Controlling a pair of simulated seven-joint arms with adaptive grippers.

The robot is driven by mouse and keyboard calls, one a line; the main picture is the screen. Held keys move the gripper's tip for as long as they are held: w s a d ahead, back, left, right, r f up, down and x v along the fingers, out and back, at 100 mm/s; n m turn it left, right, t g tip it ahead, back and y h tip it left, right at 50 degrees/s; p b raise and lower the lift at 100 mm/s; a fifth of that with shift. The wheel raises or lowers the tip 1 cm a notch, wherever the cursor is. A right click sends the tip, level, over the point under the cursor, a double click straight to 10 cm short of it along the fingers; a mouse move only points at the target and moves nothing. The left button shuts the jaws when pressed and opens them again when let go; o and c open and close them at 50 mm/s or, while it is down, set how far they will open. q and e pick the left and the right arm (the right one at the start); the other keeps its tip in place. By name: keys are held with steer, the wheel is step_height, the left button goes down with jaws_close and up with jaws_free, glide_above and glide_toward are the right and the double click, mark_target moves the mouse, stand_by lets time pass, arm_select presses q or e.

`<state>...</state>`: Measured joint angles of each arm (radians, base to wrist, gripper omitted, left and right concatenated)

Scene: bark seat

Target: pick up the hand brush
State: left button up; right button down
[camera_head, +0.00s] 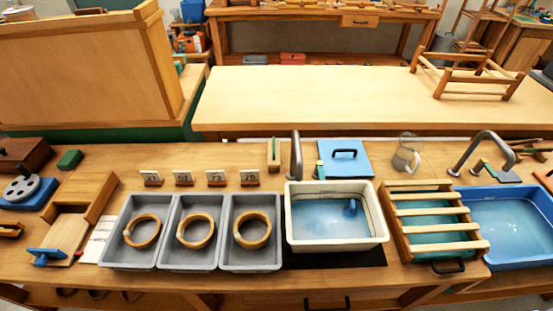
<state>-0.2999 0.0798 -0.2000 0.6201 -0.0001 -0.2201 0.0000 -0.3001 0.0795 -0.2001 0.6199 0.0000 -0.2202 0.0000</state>
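I cannot tell for sure which thing is the hand brush. A small upright wooden piece with a green part (273,154) stands at the back of the bench, left of the grey post; it is too small to make out bristles. A blue piece (46,256) lies at the front left on a wooden board, and its kind is unclear too. Neither of my grippers shows in the head view.
Three grey trays (128,257), each holding a wooden ring, stand left of a white basin (334,244) of water. A slatted wooden rack (436,228) and a blue basin (505,265) are at the right. Grey taps (295,157) rise behind. Number cards (183,179) stand behind the trays.

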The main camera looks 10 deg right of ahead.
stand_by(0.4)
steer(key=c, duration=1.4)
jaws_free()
